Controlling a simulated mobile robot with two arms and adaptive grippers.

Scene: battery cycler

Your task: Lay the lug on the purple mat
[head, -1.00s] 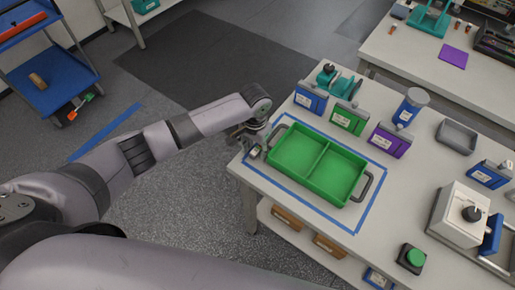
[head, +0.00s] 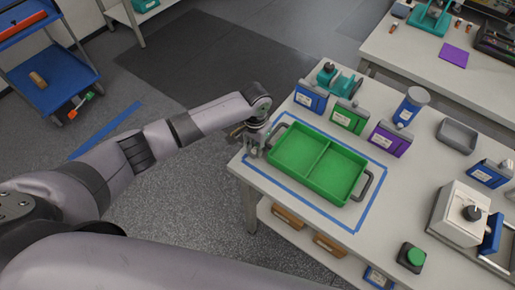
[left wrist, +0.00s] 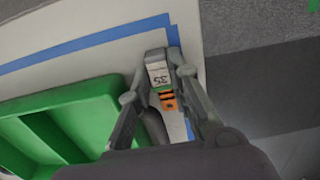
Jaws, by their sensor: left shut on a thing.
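The purple mat (head: 453,55) lies flat on the back table at the upper right in the head view. My left gripper (head: 254,151) is at the near left corner of the front table, beside the green tray's left handle. In the left wrist view a small grey piece with a white label marked 35 and orange bands, which looks like the lug (left wrist: 158,76), sits between the fingers. My left gripper (left wrist: 161,70) is shut on it. In the head view the fingers mostly hide the lug. My right gripper is not seen.
The green two-part tray (head: 345,160) stands inside a blue tape outline. Blue, green and purple labelled boxes (head: 388,138) stand behind it, with a grey bin (head: 457,135) to the right. A teal fixture (head: 430,20) is left of the mat. A floor gap separates the tables.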

